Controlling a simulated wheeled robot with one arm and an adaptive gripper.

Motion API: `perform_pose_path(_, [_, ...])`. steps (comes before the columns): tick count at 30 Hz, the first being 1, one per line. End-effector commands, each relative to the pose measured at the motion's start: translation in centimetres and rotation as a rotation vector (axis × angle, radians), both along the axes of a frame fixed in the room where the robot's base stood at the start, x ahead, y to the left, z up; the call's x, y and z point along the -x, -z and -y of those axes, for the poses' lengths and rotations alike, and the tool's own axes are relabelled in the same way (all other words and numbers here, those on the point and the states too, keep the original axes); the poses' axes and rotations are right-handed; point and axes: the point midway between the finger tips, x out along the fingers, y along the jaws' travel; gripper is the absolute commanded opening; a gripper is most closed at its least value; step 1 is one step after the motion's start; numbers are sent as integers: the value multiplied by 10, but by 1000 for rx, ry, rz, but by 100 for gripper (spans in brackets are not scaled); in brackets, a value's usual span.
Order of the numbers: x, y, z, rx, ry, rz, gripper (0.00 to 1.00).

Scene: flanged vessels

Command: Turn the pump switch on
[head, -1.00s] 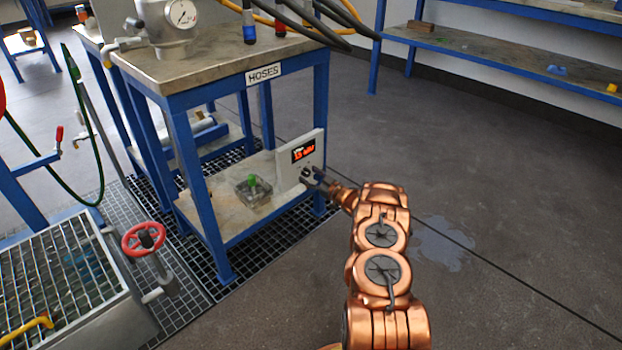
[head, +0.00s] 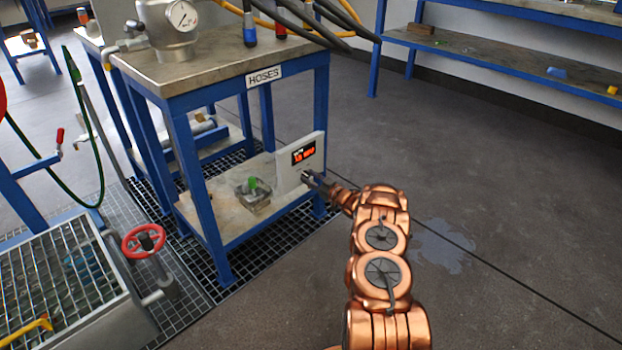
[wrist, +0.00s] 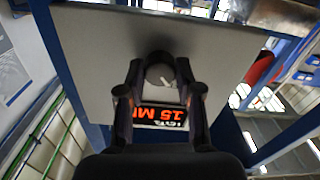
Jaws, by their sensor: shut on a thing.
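The pump switch panel is a pale upright box (head: 288,178) with a lit orange display (head: 303,153), standing on the lower shelf of the blue table marked HOSES. In the wrist view the panel (wrist: 95,60) fills the middle, and its display (wrist: 160,115) shows between my fingers. My gripper (head: 311,180) is at the panel's front, below the display. In the wrist view my gripper (wrist: 160,75) is closed around a dark round knob (wrist: 160,58) on the panel. The fingers hide part of the knob, and I cannot read its position.
A blue table leg (head: 320,140) stands close beside the panel. A red handwheel (head: 143,241) is at the lower left. The floor to the right is open.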

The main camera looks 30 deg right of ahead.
Motion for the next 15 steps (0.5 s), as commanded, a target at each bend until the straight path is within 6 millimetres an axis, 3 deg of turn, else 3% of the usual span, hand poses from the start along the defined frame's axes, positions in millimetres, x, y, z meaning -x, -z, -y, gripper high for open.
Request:
perform_pose_path(8, [1, -2, 0, -74, 2, -18, 0])
perform_pose_path(15, [0, -5, 1, -242, 3, -54, 0])
